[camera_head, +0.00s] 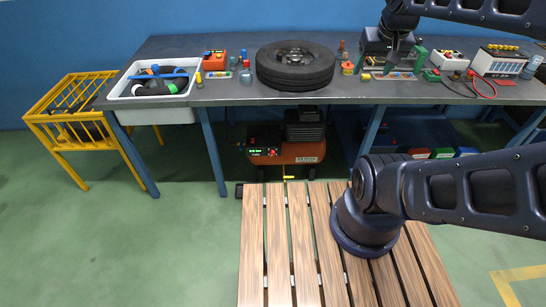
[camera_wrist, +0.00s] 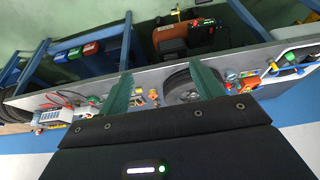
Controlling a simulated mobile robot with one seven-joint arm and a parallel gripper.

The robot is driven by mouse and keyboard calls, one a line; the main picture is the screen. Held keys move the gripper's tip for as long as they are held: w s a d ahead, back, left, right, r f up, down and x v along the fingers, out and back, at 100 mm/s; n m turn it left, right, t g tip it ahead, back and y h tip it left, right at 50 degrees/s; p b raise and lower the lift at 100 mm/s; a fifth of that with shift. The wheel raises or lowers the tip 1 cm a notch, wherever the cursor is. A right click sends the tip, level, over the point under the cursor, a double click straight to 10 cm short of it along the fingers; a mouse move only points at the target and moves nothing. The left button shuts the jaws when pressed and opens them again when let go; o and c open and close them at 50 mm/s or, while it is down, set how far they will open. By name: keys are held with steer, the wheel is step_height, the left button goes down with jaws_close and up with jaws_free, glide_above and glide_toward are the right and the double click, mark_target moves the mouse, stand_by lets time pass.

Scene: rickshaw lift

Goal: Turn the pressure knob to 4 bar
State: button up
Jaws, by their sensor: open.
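An orange-red compressor (camera_head: 288,151) stands on the floor under the workbench, left of centre. Its dark panel (camera_head: 264,152) has small green and red marks; I cannot make out the pressure knob or its reading. The compressor also shows in the wrist view (camera_wrist: 172,38), near the top. My gripper (camera_wrist: 163,84) is open, its two green fingers wide apart with nothing between them. In the head view my gripper is above the right part of the workbench, apart from the compressor and higher than it.
The workbench (camera_head: 220,94) carries a tire (camera_head: 295,65), a white tub (camera_head: 152,92), small tools and a meter box (camera_head: 497,62). Its front edge overhangs the compressor. A slatted wooden pallet (camera_head: 278,240) lies in front. A yellow crate (camera_head: 72,105) stands left. Green floor is clear at left.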

steer(key=shift+w+d+f, duration=0.1)
steer(key=shift+w+f, duration=0.05)
steer(key=shift+w, duration=0.3)
steer(key=shift+c, duration=1.1)
steer(key=w+d+f+g+h, duration=0.3)
steer(key=w+d+f+g, duration=0.1)
steer(key=w+f, duration=0.4)
steer(key=w+d+f+g+h, duration=0.35)
steer(key=w+f, duration=0.35)
steer(key=w, duration=0.4)
steer(key=w+d+f+n+h, duration=0.1)
steer(key=w+f+n+h, duration=0.4)
steer(key=f, duration=0.9)
steer(key=w+d+f+n+h, duration=0.2)
steer(key=w+f+h, duration=0.2)
steer(key=w+f, duration=0.7)
steer(key=w+a+f+n+t+h, duration=0.2)
steer(key=a+f+n+t, duration=0.45)
steer(key=f, duration=0.55)
steer(key=n+t+y, duration=1.5)
steer(key=n+y, duration=0.3)
steer(key=n, duration=0.5)
glide_toward(273, 155)
steer(key=shift+m+h, duration=0.25)
steer(key=w, duration=0.8)
steer(key=shift+w+a+r, duration=0.3)
steer(key=shift+r, duration=0.05)
